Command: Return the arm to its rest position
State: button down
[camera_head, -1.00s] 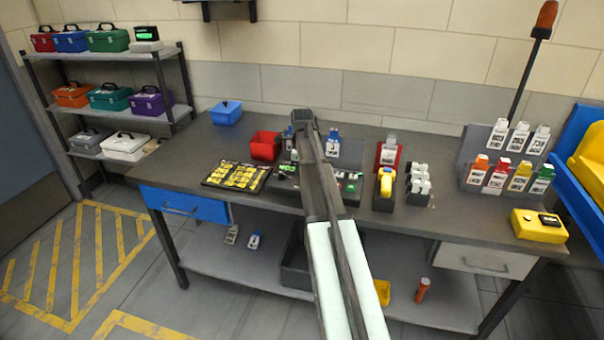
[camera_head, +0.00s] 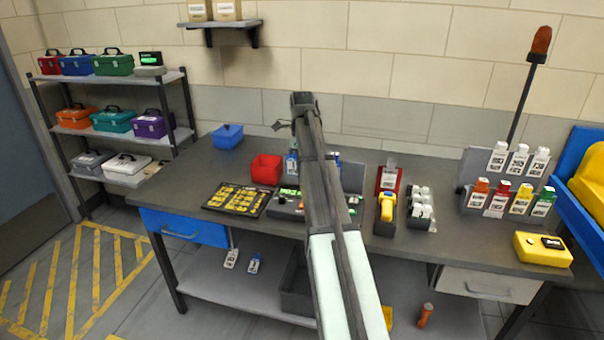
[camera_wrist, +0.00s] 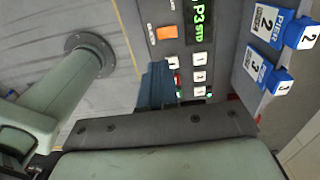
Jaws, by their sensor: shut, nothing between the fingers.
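My arm reaches up the middle of the head view, over the workbench (camera_head: 400,255). In the wrist view, the shut fingers (camera_wrist: 157,72) appear as a dark blue block with nothing held. They are seen against a grey panel with a green display (camera_wrist: 200,22), an orange button and white numbered buttons. The arm hides part of the bench's middle.
A red bin (camera_head: 266,170), a blue box (camera_head: 227,136) and a mat of yellow pieces (camera_head: 237,199) lie left of the arm. Bottle racks and a yellow device (camera_head: 542,249) stand right. A shelf of toolboxes (camera_head: 180,75) is at left. Blue tags (camera_wrist: 267,77) show in the wrist view.

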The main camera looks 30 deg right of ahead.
jog(key=shift+r, duration=0.25)
dwell(0.4)
jog(key=s+a+f+n+g+y, duration=0.1)
jog(key=s+a+f+n, duration=0.25)
jog(key=s+f, duration=0.7)
jog(key=s+a+f+n+g, duration=0.1)
jog(key=s+a+f+n, duration=0.25)
jog(key=s+f, duration=0.7)
jog(key=s+a+f+n+g, duration=0.1)
jog(key=s+a+f+n, duration=0.3)
jog(key=f, duration=0.5)
jog(key=s+a+f+n+g, duration=0.1)
jog(key=s+a+f+n, duration=0.15)
jog(key=a+f, duration=0.4)
jog(key=s+a+f+n+g, duration=0.1)
jog(key=s+a+f+n, duration=0.25)
jog(key=f, duration=0.65)
jog(key=s+a+f+n, duration=0.2)
jog(key=s+f+n, duration=0.1)
jog(key=s, duration=0.3)
jog(key=s+a+f+n+g, duration=0.1)
jog(key=s+a+f+n, duration=0.2)
jog(key=s+f, duration=0.3)
jog(key=s+a+f+n+h, duration=0.1)
jog(key=s+a+f+n, duration=0.1)
jog(key=s+f+n, duration=0.2)
jog(key=s+f, duration=0.1)
jog(key=s, duration=0.2)
jog(key=shift+a+f+g, duration=0.15)
jog(key=shift+a+g, duration=0.25)
